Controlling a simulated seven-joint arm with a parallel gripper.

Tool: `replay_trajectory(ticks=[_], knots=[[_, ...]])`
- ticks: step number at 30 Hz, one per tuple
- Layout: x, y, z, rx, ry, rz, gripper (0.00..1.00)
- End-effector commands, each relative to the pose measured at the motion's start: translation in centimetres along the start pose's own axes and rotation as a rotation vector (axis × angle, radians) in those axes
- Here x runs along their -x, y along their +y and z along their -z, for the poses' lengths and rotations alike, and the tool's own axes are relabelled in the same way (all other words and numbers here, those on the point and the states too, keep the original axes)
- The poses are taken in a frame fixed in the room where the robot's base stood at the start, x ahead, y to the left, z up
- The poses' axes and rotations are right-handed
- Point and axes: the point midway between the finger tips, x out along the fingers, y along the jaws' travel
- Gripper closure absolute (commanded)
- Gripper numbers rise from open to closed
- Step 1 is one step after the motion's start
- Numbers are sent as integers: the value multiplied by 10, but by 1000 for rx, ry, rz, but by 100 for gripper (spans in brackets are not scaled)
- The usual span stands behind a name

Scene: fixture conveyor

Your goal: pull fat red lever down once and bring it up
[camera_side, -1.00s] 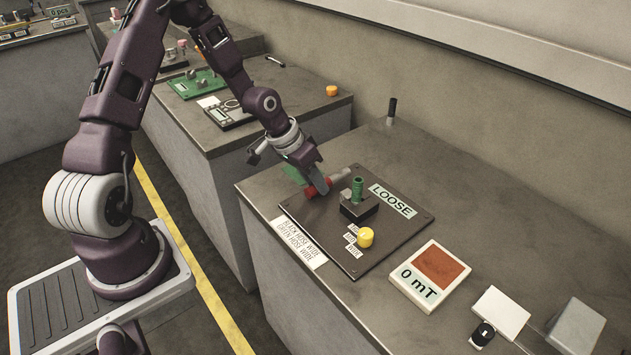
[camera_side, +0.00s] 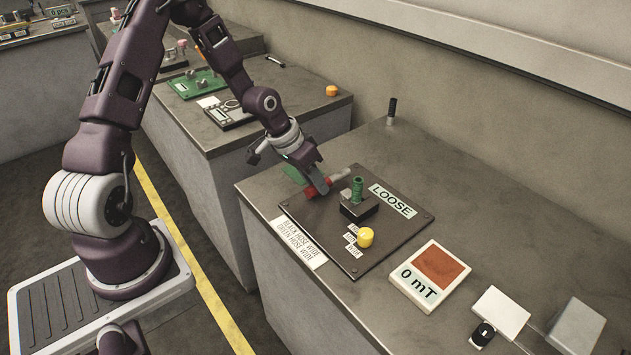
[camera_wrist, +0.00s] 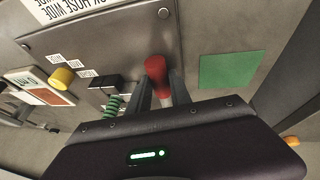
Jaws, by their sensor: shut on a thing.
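The fat red lever (camera_side: 313,189) lies low and nearly level over the dark plate (camera_side: 375,246), at its far left end, with a grey shaft running back to the right. My gripper (camera_side: 310,186) is shut on it, one finger on each side. In the wrist view the red lever's rounded end (camera_wrist: 156,66) shows between the two fingers (camera_wrist: 158,92). The fingers cover part of the lever in the side view.
Close to the right of my gripper stand a green ribbed post on a black block (camera_side: 358,206) and a yellow knob (camera_side: 366,237). A "LOOSE" sign (camera_side: 392,201) and a "0 mT" display (camera_side: 430,275) lie further right. A green square (camera_wrist: 229,70) shows in the wrist view.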

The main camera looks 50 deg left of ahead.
Motion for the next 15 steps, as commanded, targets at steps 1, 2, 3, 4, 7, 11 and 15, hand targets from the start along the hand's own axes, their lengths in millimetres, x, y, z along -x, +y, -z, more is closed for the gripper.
replay_trajectory(ticks=[1, 2, 3, 4, 7, 11, 15], knots=[[1, -2, 0, 3, -3, 5, 100], [1, -2, 1, 4, -6, 5, 100], [2, -2, 2, 5, -14, 6, 100], [3, -2, 2, 6, -20, 7, 100], [6, -1, 6, 13, -59, 9, 100], [13, 1, 11, 28, -140, 14, 100], [21, 4, 20, 48, -248, 22, 100]])
